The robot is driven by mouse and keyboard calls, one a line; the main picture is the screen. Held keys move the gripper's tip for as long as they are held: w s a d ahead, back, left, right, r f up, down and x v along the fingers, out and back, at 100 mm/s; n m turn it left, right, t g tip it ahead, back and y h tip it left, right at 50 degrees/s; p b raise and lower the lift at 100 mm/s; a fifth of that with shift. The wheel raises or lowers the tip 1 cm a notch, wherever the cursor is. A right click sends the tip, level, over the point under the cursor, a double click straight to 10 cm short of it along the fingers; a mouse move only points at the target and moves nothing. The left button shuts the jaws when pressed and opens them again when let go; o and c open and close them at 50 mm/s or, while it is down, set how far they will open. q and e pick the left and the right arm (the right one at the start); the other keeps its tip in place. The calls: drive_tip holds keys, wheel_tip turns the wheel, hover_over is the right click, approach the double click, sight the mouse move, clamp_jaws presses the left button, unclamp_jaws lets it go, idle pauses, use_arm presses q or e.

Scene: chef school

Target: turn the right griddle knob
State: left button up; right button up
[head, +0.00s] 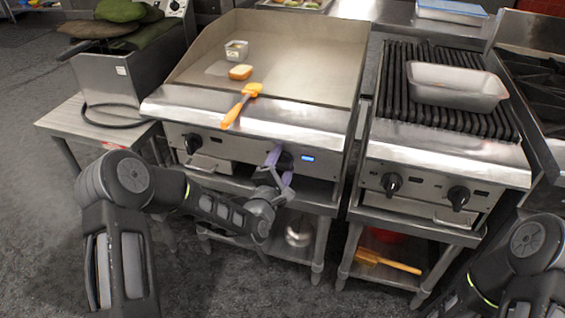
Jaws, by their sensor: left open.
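The griddle (310,62) has a flat metal plate and a front panel with two black knobs. The right griddle knob (286,160) sits beside a small lit blue display (308,158). The left griddle knob (193,143) is farther left. My left gripper (280,163) is at the right knob, open, with its purple fingers on either side of it. The fingers hide part of the knob; I cannot tell whether they touch it. My right arm shows at the lower right, but its gripper is out of view.
An orange spatula (240,106) lies on the griddle, its handle over the front edge. A bread-like piece (240,72) and small container (236,50) are behind it. A grill (441,132) with two knobs and a metal pan (456,88) stands right. A pot (299,234) sits below.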

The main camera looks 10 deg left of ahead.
use_arm(q)
drive_tip(key=c, duration=1.1)
drive_tip(key=shift+f, duration=0.1)
use_arm(e)
drive_tip(key=shift+f, duration=0.1)
